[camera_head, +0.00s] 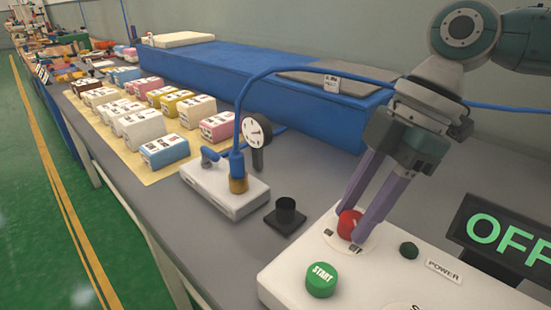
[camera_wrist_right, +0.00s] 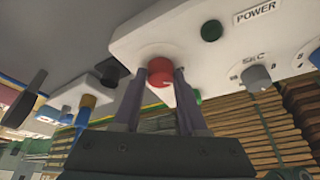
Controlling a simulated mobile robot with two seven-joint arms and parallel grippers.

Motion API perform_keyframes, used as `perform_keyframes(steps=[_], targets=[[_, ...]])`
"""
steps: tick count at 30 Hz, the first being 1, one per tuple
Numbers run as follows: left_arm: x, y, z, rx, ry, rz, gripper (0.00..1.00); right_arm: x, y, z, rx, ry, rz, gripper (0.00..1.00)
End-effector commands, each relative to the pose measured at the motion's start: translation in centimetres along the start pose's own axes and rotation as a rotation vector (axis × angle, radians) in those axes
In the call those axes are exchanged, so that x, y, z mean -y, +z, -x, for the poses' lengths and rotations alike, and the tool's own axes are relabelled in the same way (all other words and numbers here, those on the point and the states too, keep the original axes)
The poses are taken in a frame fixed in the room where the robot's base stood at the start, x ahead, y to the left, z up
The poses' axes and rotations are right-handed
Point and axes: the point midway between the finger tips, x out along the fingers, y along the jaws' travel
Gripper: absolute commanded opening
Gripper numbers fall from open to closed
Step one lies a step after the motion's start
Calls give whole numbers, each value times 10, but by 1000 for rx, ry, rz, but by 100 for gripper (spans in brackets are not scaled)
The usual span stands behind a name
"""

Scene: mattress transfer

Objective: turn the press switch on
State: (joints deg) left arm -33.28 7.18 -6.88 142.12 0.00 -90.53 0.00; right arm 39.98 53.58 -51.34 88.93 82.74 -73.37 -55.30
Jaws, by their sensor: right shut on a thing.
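A white control box (camera_head: 375,275) stands at the front right of the table. In the right wrist view the red knob (camera_wrist_right: 160,72) sits between the fingertips. The dark green button (camera_wrist_right: 211,30) and a grey SEC dial (camera_wrist_right: 257,78) also show there. My left gripper is not in view.
Several coloured packs (camera_head: 140,125) lie on a mat behind. A long blue mattress (camera_head: 250,80) lies along the wall.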

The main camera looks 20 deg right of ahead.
Motion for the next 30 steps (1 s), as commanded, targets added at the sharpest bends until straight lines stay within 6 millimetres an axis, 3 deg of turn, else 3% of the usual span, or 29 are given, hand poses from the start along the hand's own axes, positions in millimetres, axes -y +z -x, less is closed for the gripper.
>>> perform_keyframes(steps=[6,17,23,30], targets=[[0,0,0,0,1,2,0,0,0,0,0,-1,0,0],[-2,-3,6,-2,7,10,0,1,-1,2,-2,6,-22,0],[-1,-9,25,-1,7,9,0,3,-2,5,-6,38,-105,0],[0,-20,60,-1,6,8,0,5,-4,7,-14,111,-286,0]])
